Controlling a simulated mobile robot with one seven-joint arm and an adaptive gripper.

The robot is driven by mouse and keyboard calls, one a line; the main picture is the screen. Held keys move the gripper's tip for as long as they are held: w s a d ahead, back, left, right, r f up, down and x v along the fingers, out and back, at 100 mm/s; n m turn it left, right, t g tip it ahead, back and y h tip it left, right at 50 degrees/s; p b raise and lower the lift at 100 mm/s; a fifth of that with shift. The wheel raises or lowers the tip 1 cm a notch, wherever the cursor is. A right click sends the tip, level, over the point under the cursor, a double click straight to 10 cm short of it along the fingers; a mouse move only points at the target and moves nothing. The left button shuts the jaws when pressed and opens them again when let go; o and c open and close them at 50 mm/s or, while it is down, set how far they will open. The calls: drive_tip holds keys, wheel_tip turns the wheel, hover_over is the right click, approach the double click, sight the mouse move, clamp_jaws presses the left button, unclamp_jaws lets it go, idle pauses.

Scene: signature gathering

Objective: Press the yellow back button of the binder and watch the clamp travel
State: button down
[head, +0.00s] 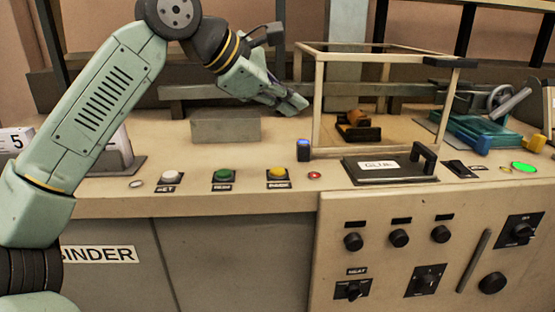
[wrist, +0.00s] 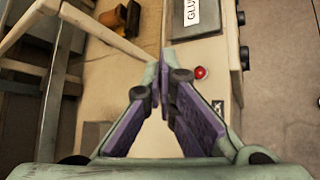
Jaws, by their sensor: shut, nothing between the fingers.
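The yellow button (head: 278,173) sits on the front strip of the binder's worktop, right of a green button (head: 223,174) and a white button (head: 172,175). Its label plate is in front of it. My gripper (head: 299,103) is shut and empty, raised above and behind the yellow button, apart from it. In the wrist view my gripper (wrist: 163,72) has its fingers together, pointing down toward the worktop. The yellow button cannot be made out there. The binder sign (head: 98,254) is on the front panel, partly behind my arm. I cannot tell which part is the clamp.
A pale open frame (head: 318,108) stands right of my gripper, with a blue-topped post (head: 303,150) at its corner. A small red light (head: 314,175) lies right of the yellow button. A dark glue lid (head: 388,168) is farther right. A grey block (head: 225,126) stands behind the buttons.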

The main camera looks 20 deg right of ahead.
drive_tip(key=shift+w+a+f+t+y, duration=0.15)
drive_tip(key=shift+w+a+f+y, duration=0.15)
drive_tip(key=shift+w+f+y, duration=0.15)
drive_tip(key=shift+w+a+f+t+y, duration=0.15)
drive_tip(key=shift+w+a+f+y, duration=0.2)
drive_tip(key=shift+w+f, duration=0.15)
drive_tip(key=b, duration=0.7)
hover_over(279, 172)
wheel_tip(279, 172, down, 8)
drive_tip(key=shift+r, duration=0.15)
drive_tip(key=shift+f, duration=0.45)
drive_tip(key=shift+f+b, duration=0.3)
drive_tip(key=shift+f, duration=0.15)
